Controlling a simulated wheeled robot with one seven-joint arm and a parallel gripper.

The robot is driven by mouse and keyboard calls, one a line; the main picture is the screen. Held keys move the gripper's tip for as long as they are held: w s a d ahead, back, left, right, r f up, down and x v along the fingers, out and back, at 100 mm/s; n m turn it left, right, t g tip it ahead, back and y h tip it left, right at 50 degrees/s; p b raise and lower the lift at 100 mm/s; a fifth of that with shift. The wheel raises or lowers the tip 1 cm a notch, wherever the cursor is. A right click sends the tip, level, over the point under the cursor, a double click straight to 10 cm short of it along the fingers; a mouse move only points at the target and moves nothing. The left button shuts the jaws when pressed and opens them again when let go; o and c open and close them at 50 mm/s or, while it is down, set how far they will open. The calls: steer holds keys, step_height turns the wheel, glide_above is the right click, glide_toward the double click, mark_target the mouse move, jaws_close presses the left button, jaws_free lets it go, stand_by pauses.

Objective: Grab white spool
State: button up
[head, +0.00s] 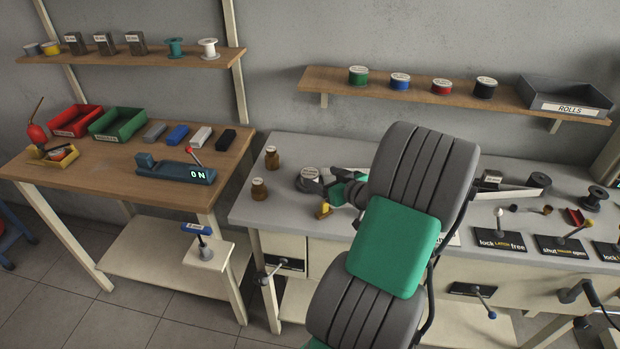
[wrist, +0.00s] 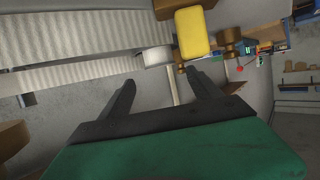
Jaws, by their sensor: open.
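The white spool (head: 208,47) stands upright on the left wall shelf, at its right end, beside a teal spool (head: 175,48). My gripper shows in the wrist view (wrist: 159,80) with its two dark fingers apart and nothing between them. In the head view my arm reaches over the right bench and largely hides the gripper, well to the right of and below the white spool. A whitish round thing (wrist: 158,57) lies beyond the fingers in the wrist view; I cannot tell what it is.
The left shelf (head: 120,59) also holds several tins and boxes. Below it, the wooden table (head: 120,160) carries a red bin (head: 75,121), a green bin (head: 118,124) and a blue device (head: 175,172). The right shelf (head: 420,88) holds coloured spools.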

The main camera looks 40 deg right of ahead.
mark_target(311, 174)
steer(key=x, duration=0.2)
steer(key=p+x, duration=0.1)
steer(key=x, duration=0.5)
steer(key=shift+s+a+f+p, duration=0.1)
steer(key=shift+s+f+p, duration=0.05)
steer(key=shift+f+p, duration=0.2)
steer(key=shift+r, duration=0.1)
steer(key=c, duration=1.4)
